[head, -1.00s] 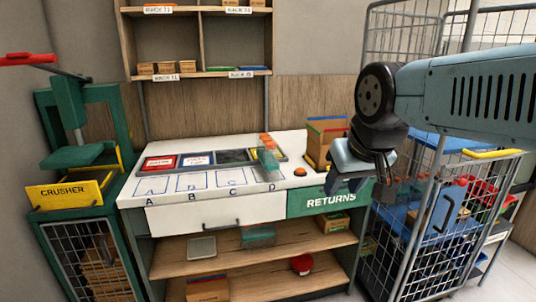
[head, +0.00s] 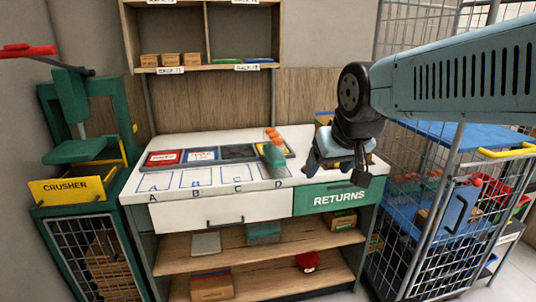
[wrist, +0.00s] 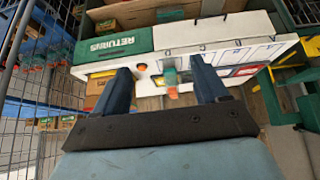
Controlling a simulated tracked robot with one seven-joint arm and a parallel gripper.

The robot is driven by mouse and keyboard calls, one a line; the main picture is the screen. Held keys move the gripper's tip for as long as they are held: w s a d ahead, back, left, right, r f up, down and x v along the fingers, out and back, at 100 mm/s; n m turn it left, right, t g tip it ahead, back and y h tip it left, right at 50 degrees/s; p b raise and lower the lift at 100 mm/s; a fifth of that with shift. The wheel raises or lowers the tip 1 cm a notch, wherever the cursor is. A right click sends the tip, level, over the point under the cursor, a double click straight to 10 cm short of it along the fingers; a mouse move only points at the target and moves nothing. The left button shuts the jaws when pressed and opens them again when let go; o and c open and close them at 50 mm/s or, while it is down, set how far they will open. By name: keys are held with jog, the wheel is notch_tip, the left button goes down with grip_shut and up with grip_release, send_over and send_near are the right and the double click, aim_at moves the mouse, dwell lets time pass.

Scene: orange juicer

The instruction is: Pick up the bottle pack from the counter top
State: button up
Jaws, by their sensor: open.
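The bottle pack (head: 273,156), teal with orange caps, stands upright on the white counter top (head: 215,205), at the right end of the row of trays near the letter D. In the wrist view the pack (wrist: 170,76) appears between my two blue fingers, some distance beyond them. My gripper (head: 337,172) is open and empty, to the right of the pack and apart from it, over the right part of the counter. In the wrist view the gripper (wrist: 164,82) also shows its fingers spread wide.
Coloured trays (head: 201,157) sit left of the pack. A wire cage (head: 440,215) stands at right, the green crusher (head: 85,150) at left. A shelf (head: 205,68) hangs above.

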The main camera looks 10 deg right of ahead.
jog(key=o, duration=0.4)
jog(key=w+f+t, duration=0.1)
jog(key=w, duration=0.5)
jog(key=w+f+t, duration=0.2)
jog(key=w, duration=0.5)
jog(key=w+f+t, duration=0.2)
jog(key=w, duration=0.5)
jog(key=shift+a+f+n, duration=0.15)
jog(key=shift+f+n, duration=0.1)
jog(key=shift+n, duration=0.05)
jog(key=shift+c, duration=0.2)
jog(key=t, duration=0.6)
send_near(279, 148)
jog(key=shift+y, duration=0.4)
jog(key=w, duration=0.9)
jog(key=shift+f, duration=0.15)
jog(key=shift+w+d+f, duration=0.1)
jog(key=shift+w, duration=1.2)
jog(key=shift+w+d, duration=0.1)
jog(key=shift+w, duration=1.2)
